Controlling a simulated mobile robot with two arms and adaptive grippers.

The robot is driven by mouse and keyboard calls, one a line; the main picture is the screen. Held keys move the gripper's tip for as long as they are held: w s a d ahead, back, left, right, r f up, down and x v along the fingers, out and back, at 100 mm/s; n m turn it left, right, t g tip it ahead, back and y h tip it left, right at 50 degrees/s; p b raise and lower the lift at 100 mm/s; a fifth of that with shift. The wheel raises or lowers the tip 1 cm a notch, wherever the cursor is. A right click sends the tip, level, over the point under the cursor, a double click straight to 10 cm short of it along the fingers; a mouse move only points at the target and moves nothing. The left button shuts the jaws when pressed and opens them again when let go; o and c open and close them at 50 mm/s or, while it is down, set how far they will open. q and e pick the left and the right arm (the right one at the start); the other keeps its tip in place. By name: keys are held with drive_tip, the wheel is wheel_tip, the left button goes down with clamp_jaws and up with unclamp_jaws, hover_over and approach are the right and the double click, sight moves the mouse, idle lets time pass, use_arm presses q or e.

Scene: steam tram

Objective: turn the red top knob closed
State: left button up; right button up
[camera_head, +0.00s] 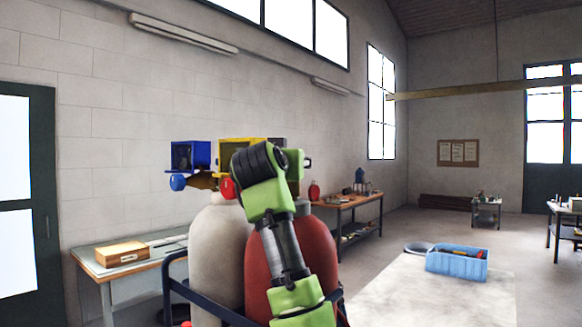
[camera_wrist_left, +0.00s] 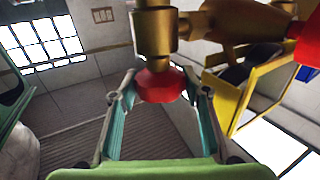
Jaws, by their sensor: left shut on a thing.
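In the left wrist view a red knob (camera_wrist_left: 160,86) sits on the end of a brass valve stem (camera_wrist_left: 154,32). My left gripper (camera_wrist_left: 160,97) has one teal-padded finger on each side of the knob and is shut on it. Another red part (camera_wrist_left: 308,38) shows at the right edge of that view. In the head view a red knob-like part (camera_head: 227,188) shows above the cylinders; I cannot tell whether it is the held one. My green arm hides the left fingers there. My right gripper is not in view.
A white cylinder (camera_head: 217,255) and a red cylinder (camera_head: 318,262) stand in a dark-blue frame. A blue box (camera_head: 190,155) and a yellow box (camera_wrist_left: 240,100) are near the valves. A blue crate (camera_head: 456,264) rests on a pale surface at right. A workbench stands at left.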

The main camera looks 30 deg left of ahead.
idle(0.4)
use_arm(q)
drive_tip(key=o, duration=1.2)
drive_tip(key=shift+c, duration=0.2)
drive_tip(key=v, duration=0.8)
drive_tip(key=shift+d, duration=0.1)
